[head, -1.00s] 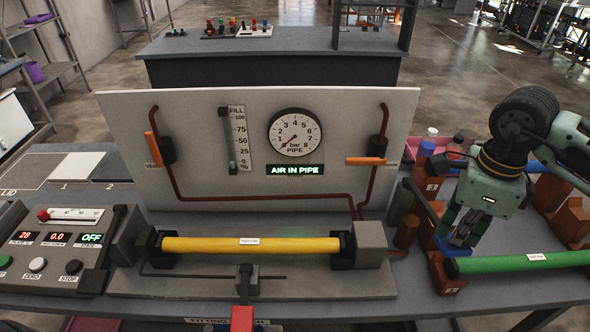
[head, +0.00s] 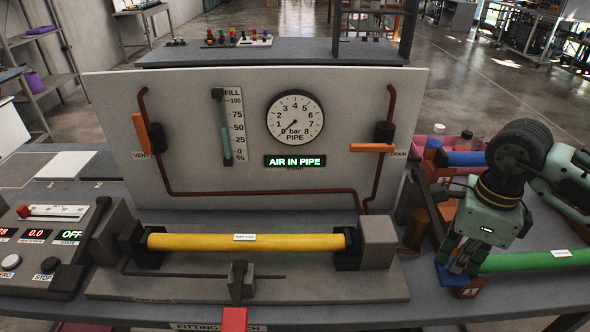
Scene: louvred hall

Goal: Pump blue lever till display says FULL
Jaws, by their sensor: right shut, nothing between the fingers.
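The lit display (head: 295,161) on the upright panel reads AIR IN PIPE. The round gauge (head: 295,118) above it has its needle near the low end. A blue piece (head: 452,277) shows low beside my right gripper (head: 462,262); I cannot tell whether it is a lever. My right gripper points down, shut and empty, in front of the left end of the green pipe (head: 540,260). A red handle (head: 234,319) sticks out at the front centre, cut by the frame edge. My left gripper is not in view.
The yellow pipe (head: 245,242) lies clamped on the grey bench fixture. The orange vent handle (head: 141,133) is near upright; the orange drain handle (head: 372,148) is level. A control box (head: 50,250) stands at left. A blue pipe (head: 480,158) and bottles are at right.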

